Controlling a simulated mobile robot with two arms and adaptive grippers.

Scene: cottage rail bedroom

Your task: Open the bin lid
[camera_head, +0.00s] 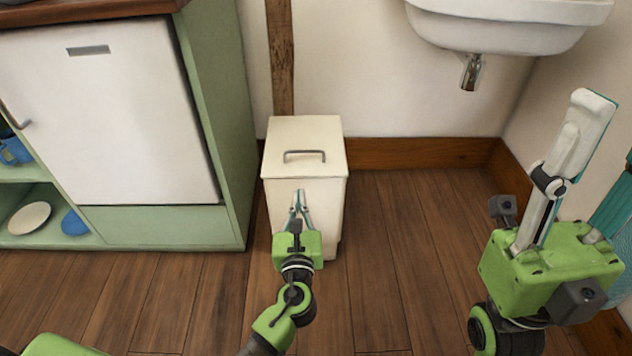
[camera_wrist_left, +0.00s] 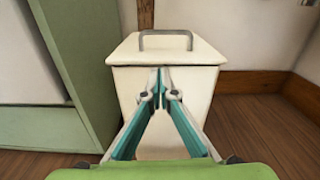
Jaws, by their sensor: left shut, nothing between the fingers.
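The cream bin (camera_head: 334,215) stands on the floor between the green cabinet and the wall. Its flat lid (camera_head: 300,132) is shut and carries a grey bar handle (camera_head: 304,152). In the left wrist view the lid (camera_wrist_left: 165,53) and handle (camera_wrist_left: 166,32) show above the fingertips. My left gripper (camera_head: 300,193) is shut and empty in front of the bin's front face, below the lid's front edge. I cannot tell whether its tips (camera_wrist_left: 160,72) touch the bin. My right gripper (camera_head: 608,130) is open at the right, away from the bin, its far finger partly cut off.
A green cabinet (camera_head: 225,120) with a white door (camera_head: 110,120) stands close on the bin's left. A white basin (camera_head: 510,22) with a metal drain hangs at upper right. The wooden floor (camera_head: 400,230) right of the bin is clear.

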